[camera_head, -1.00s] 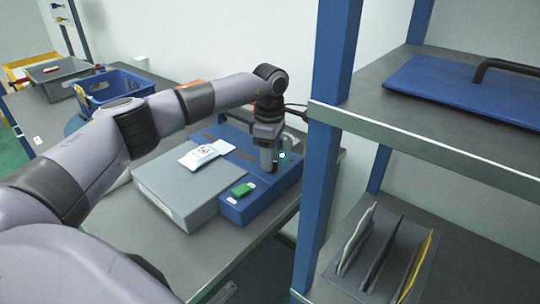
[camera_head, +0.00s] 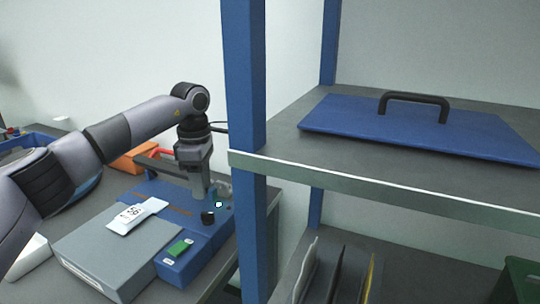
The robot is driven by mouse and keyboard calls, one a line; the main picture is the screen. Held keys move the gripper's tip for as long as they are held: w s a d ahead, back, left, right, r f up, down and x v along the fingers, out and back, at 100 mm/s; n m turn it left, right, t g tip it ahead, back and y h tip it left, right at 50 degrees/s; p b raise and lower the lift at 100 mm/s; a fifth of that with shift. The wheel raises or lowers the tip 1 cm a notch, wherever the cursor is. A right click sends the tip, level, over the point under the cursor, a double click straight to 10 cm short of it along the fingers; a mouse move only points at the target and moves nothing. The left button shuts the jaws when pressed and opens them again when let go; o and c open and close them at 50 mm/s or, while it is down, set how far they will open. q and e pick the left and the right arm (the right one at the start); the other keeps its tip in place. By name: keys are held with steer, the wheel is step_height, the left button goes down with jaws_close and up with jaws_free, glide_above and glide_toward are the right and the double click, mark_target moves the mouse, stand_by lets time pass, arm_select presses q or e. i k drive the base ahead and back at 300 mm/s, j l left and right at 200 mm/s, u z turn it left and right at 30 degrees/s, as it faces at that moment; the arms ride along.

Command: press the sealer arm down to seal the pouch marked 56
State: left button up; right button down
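The blue sealer (camera_head: 200,243) stands on the table at the left, with a grey platform (camera_head: 112,252) in front of it. The white pouch marked 56 (camera_head: 137,214) lies across the platform and reaches to the sealer's edge. My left gripper (camera_head: 203,196) points down over the right end of the sealer. A black knob (camera_head: 208,217) shows just below it. The fingers are small and partly hidden, so I cannot tell whether they are open or shut. The sealer arm is not clear behind my gripper. My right gripper is not in view.
A blue shelf post (camera_head: 248,130) stands close to the right of the sealer. A blue lid with a black handle (camera_head: 425,130) lies on the upper shelf (camera_head: 290,150). An orange object (camera_head: 133,160) is behind my arm.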

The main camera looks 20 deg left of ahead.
mark_target(152, 164)
steer(key=k, duration=1)
